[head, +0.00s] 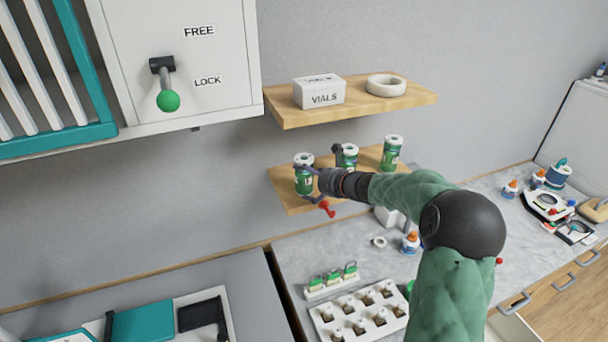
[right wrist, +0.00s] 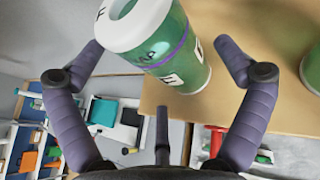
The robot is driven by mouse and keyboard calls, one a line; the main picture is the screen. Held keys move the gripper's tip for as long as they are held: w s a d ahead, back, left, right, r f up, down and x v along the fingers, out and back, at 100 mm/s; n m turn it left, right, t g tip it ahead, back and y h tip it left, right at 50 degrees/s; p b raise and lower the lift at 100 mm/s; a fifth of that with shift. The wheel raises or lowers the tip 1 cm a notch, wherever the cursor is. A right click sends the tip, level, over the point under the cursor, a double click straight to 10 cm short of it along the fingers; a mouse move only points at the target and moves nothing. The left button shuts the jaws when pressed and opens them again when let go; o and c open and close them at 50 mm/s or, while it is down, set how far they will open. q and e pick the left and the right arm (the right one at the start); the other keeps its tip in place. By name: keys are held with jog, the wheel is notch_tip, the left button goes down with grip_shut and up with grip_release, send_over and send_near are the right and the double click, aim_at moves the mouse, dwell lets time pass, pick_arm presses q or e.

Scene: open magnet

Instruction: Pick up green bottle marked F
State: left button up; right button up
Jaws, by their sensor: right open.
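Green bottles with white caps stand on the lower wooden shelf. The leftmost bottle (head: 304,180) is beside my right gripper (head: 323,162). In the right wrist view, a green bottle (right wrist: 186,62) with a purple band and a white cap marked F stands upright between the fingers of my open right gripper (right wrist: 158,50). Neither finger clearly grips it. The middle bottle (head: 349,156) is partly hidden by my gripper, and another bottle (head: 391,153) stands to its right. My left gripper is not in view.
The upper shelf (head: 420,97) holds a VIALS box (head: 319,92) and a tape roll (head: 386,85). A red-handled item (head: 326,208) is at the lower shelf's front edge. A white vial rack (head: 325,316) is on the counter below. A cabinet with a green-knobbed lever (head: 168,100) is at upper left.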

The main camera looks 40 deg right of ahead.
aim_at(308, 178)
jog(key=x, duration=0.4)
jog(key=shift+s, duration=0.25)
jog(key=shift+c, duration=1.1)
jog(key=c, duration=1.2)
jog(key=shift+r, duration=0.1)
